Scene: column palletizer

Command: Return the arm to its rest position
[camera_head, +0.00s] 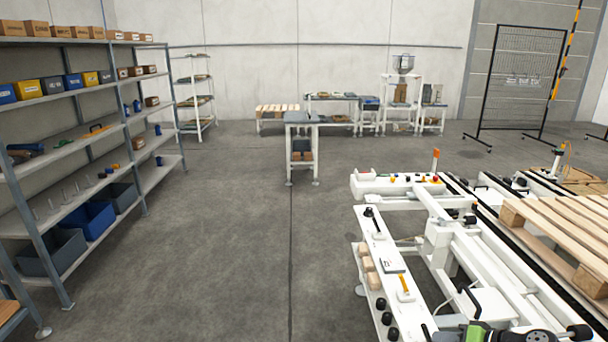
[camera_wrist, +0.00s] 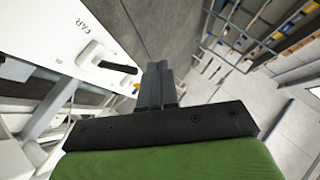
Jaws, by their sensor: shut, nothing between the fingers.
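In the wrist view, my gripper (camera_wrist: 158,78) is shut, with its two dark fingers together and nothing between them. The black gripper body and a green part of my arm fill the bottom of that view. A white panel marked "FAR" (camera_wrist: 80,30) with a black-handled lever (camera_wrist: 118,67) lies left of the fingers, and the fingers appear apart from it. In the head view, only a green and black piece at the bottom right edge shows, which seems to be part of my arm; the fingers cannot be made out there.
The white palletizer frame (camera_head: 440,230) with its control panel (camera_head: 378,245) and a wooden pallet (camera_head: 565,230) stands at right. A shelf rack (camera_head: 135,150) with bins stands at left. A small workstation (camera_head: 301,135) stands ahead. The grey floor (camera_head: 230,240) between is clear.

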